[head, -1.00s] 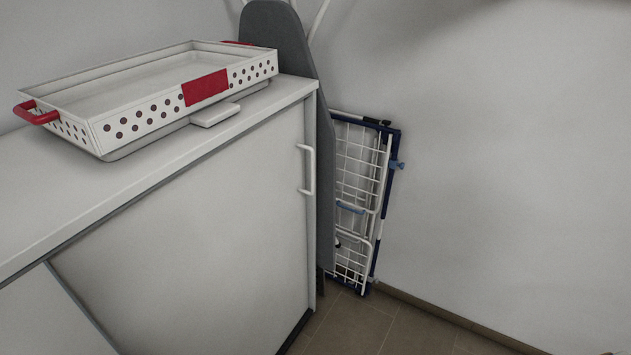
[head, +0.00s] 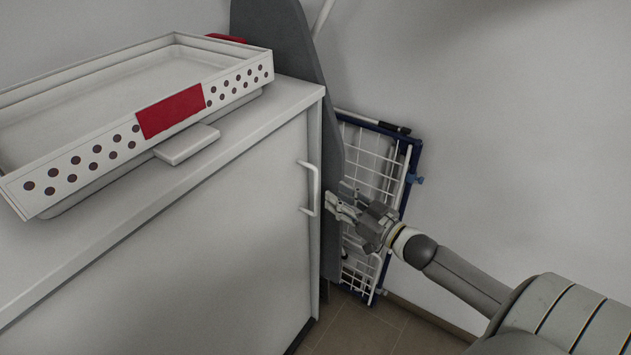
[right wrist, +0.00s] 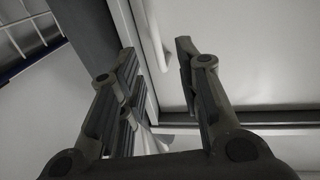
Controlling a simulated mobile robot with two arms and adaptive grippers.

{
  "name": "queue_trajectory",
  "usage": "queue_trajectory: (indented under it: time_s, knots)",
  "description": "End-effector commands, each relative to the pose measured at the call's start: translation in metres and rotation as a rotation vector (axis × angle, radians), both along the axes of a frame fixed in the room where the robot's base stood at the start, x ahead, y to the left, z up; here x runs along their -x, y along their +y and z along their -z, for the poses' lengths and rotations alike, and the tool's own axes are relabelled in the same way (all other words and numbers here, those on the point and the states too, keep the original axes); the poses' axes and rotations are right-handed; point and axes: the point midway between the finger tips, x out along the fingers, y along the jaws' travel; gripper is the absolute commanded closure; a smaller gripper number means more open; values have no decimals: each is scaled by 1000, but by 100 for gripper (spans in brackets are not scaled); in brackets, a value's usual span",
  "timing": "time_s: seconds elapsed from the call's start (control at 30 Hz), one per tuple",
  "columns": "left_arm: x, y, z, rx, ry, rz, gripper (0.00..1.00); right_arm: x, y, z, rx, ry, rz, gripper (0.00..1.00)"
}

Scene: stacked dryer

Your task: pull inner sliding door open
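The white sliding door (head: 215,215) is the flat front panel under the countertop. Its white bar handle (head: 316,187) stands upright near the panel's right edge. My right gripper (head: 336,202) is just to the right of the handle in the head view. In the right wrist view the handle (right wrist: 155,38) lies ahead, between the lines of the two fingers, and the door panel (right wrist: 240,60) fills the right side. The right gripper (right wrist: 155,62) is open, its fingers well apart with nothing between their pads. I cannot tell whether it touches the handle. My left gripper is not in view.
A white tray (head: 70,172) with red parts rests on the countertop (head: 255,122). A grey ironing board (head: 280,40) and a blue-framed wire drying rack (head: 375,160) lean beside the cabinet, close behind my right gripper. Floor (head: 350,325) shows at lower right.

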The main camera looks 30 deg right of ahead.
Motion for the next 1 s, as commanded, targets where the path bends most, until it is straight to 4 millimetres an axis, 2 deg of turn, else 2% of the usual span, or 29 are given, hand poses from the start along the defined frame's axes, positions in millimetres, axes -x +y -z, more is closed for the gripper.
queue_trajectory:
  time_s: [0.2,0.5,0.7,1.0]
  knots:
    - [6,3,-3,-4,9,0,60,-35,6,-3,1,-3,2,68]
    - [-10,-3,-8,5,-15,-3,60,-72,14,-1,0,-1,3,68]
    - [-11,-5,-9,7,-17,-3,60,-84,16,0,2,1,2,68]
    - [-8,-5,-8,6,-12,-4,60,-86,17,0,2,2,2,68]
